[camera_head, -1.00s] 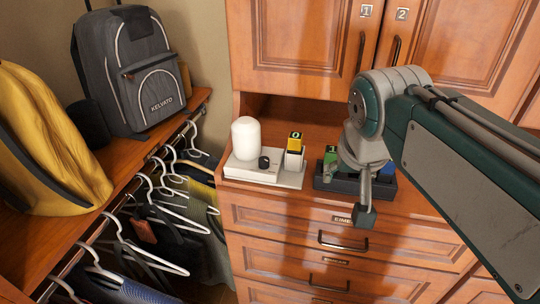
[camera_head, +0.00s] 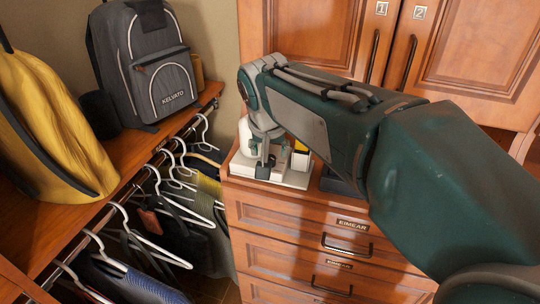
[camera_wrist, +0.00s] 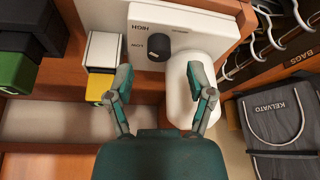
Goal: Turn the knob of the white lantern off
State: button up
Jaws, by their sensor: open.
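The white lantern (camera_head: 240,168) stands on the dresser top, a pale globe on a flat white base, partly hidden by my arm in the head view. In the wrist view its base (camera_wrist: 195,25) carries the words HIGH and LOW, and the white globe (camera_wrist: 180,100) lies right of centre. The black knob (camera_wrist: 158,47) sits on the base, its pointer near LOW. My gripper (camera_wrist: 159,73) is open and empty above the lantern. In the wrist view the knob appears just beyond the gap between the fingertips. I cannot tell the height gap or any contact.
White-and-yellow blocks (camera_wrist: 103,50) stand beside the lantern base, and a dark tray with green blocks (camera_wrist: 15,70) lies farther left in the wrist view. Cabinet doors (camera_head: 310,40) rise behind. Hangers with clothes (camera_head: 170,190) and a grey backpack (camera_head: 150,60) are at the left.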

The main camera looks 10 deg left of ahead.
aim_at(270, 158)
jog(key=shift+x, duration=1.25)
jog(key=shift+w+f, duration=0.2)
jog(key=shift+f, duration=0.15)
grip_shut()
